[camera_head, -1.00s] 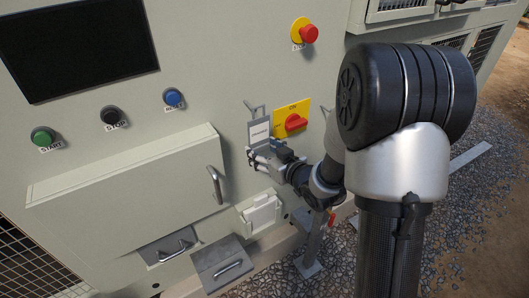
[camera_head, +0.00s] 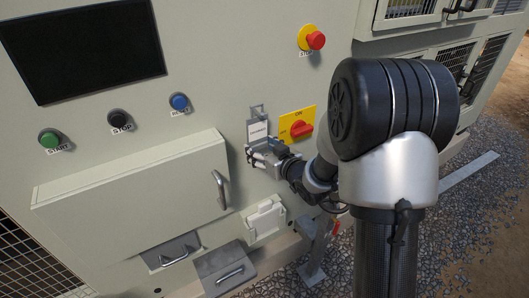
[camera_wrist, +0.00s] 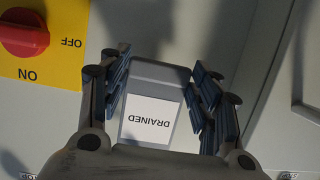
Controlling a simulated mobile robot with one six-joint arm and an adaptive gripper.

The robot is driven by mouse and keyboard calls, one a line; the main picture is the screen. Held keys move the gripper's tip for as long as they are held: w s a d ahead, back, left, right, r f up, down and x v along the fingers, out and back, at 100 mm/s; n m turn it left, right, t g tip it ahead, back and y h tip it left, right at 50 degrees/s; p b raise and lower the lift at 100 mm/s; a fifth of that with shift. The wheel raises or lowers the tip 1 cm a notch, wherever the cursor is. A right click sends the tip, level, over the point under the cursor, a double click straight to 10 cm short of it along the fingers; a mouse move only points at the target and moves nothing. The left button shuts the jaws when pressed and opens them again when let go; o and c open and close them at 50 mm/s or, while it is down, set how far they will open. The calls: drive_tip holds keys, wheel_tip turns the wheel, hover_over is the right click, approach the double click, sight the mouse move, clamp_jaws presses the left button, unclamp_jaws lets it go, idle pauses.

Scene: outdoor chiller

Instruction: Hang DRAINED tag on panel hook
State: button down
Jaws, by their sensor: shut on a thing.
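The DRAINED tag (camera_head: 258,132) is a grey plate with a white label, held upright close to the panel face. In the wrist view the tag (camera_wrist: 165,78) sits between the blue-padded fingers, its lettering upside down. My gripper (camera_head: 262,151) is shut on the tag's lower part; it also shows in the wrist view (camera_wrist: 160,95). The panel hook (camera_head: 257,110) is a small grey bracket at the tag's top edge, left of the yellow switch plate. I cannot tell whether the tag touches or hangs on the hook.
The red rotary switch (camera_head: 301,129) on its yellow plate is just right of the tag. A red stop button (camera_head: 315,40) sits above. A protruding cover with a handle (camera_head: 219,189) is lower left. A white box (camera_head: 265,220) and an open drawer (camera_head: 225,265) are below.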

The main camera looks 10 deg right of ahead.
drive_tip(key=shift+w+a, duration=0.1)
drive_tip(key=shift+w, duration=0.05)
drive_tip(key=shift+f, duration=0.1)
drive_tip(key=shift+f+b, duration=0.55)
drive_tip(key=shift+b, duration=0.1)
drive_tip(key=shift+c, duration=2.3)
unclamp_jaws()
drive_tip(key=shift+o, duration=0.4)
drive_tip(key=o, duration=0.4)
drive_tip(key=shift+f, duration=0.1)
